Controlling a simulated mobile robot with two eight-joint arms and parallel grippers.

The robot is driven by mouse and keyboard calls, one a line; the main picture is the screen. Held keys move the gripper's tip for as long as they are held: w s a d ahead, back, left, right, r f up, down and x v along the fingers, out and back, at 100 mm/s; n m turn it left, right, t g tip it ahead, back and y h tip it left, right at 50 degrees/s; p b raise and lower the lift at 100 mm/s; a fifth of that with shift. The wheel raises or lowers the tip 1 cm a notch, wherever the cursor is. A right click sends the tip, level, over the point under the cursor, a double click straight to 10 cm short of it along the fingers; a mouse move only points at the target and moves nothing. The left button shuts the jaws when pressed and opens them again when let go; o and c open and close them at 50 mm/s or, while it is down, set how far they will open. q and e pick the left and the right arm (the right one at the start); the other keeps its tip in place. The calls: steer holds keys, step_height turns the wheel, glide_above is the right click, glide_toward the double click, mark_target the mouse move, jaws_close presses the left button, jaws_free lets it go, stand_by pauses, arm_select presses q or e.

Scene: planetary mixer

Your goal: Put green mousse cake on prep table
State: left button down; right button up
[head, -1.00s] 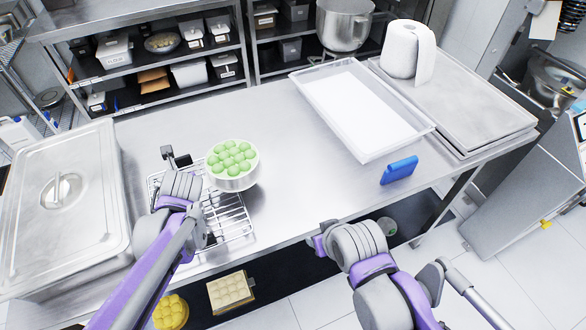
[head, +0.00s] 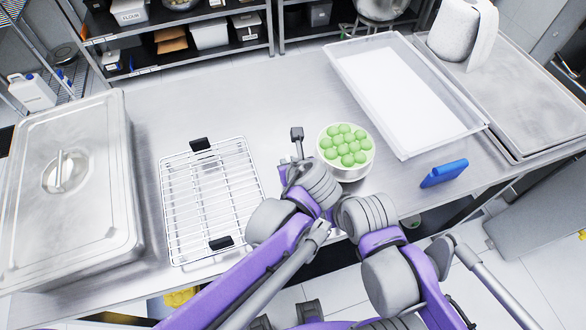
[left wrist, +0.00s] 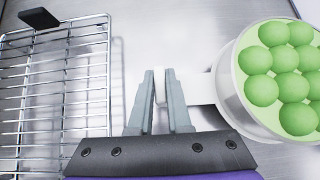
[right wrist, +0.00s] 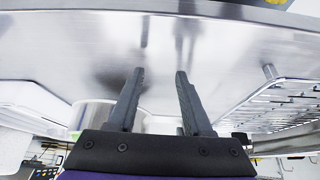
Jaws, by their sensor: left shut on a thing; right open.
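The green mousse cake (head: 346,146), a round white-sided cake topped with green balls, is over the middle of the prep table (head: 240,110), near its front edge. It also shows at the right of the left wrist view (left wrist: 250,75). My left gripper (left wrist: 160,88) is shut on a white tab that sticks out from the cake's base. I cannot tell whether the base touches the table. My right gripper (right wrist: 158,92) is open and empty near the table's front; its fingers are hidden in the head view.
An empty wire rack (head: 212,205) with black grips lies left of the cake. A lidded steel pan (head: 62,210) stands at far left. A white tray (head: 400,95) and blue block (head: 444,173) are to the right. Bare steel lies behind the cake.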

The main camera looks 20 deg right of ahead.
arm_select(q)
steer(key=shift+w+f, duration=0.1)
steer(key=shift+f, duration=2.05)
arm_select(e)
steer(key=shift+f, duration=0.3)
arm_select(q)
steer(key=c, duration=0.9)
jaws_free()
steer(key=shift+f, duration=0.1)
steer(key=shift+o, duration=0.2)
steer(key=shift+r, duration=0.25)
arm_select(e)
steer(key=shift+r, duration=0.15)
